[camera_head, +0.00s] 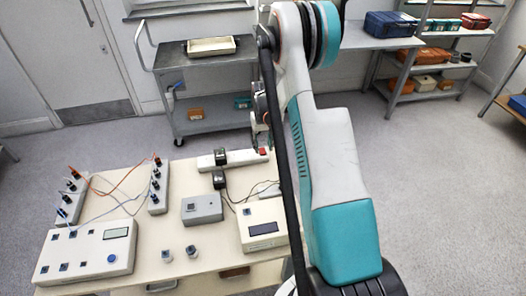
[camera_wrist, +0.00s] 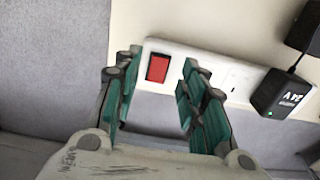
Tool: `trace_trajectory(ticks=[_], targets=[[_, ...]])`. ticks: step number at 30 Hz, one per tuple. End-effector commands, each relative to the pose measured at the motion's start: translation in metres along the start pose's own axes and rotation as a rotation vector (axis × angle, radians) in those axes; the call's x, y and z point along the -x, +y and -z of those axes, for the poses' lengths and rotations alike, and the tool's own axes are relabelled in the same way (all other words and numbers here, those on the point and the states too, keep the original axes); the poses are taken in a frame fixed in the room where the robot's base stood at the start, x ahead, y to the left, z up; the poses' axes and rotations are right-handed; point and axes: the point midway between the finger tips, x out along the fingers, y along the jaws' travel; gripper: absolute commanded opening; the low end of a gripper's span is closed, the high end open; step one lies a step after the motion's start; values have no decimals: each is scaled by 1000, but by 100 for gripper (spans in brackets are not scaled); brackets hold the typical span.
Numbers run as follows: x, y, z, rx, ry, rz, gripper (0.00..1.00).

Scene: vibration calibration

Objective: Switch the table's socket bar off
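The white socket bar (camera_head: 236,158) lies along the far edge of the table (camera_head: 150,180). In the wrist view the socket bar (camera_wrist: 219,68) has a red rocker switch (camera_wrist: 157,68) at its left end. A black 24 V adapter (camera_wrist: 280,93) with a lit green light is plugged into it. My gripper (camera_wrist: 160,70) is open, with its teal-padded fingers apart on either side of the switch in the picture. I cannot tell whether the fingers touch the bar. In the head view my gripper (camera_head: 262,135) is partly hidden by my arm, near the bar's right end.
Terminal strips with cables (camera_head: 70,199), a white meter box (camera_head: 88,252), a grey box (camera_head: 201,208) and a white display box (camera_head: 263,226) stand on the table. A second black adapter (camera_wrist: 304,28) shows beside the bar. A grey cart (camera_head: 205,85) stands behind; the floor at right is clear.

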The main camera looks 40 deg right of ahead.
Motion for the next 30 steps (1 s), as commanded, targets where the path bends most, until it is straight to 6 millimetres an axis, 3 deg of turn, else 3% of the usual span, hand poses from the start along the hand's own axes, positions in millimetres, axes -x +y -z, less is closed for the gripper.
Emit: trace_trajectory(ticks=[6, 17, 18, 23, 30], targets=[[-25, 0, 0, 0, 0, 0, 38], [-30, 0, 0, 0, 0, 0, 38], [-30, 0, 0, 0, 0, 0, 36], [-30, 0, 0, 0, 0, 0, 0], [-30, 0, 1, 0, -16, 0, 0]])
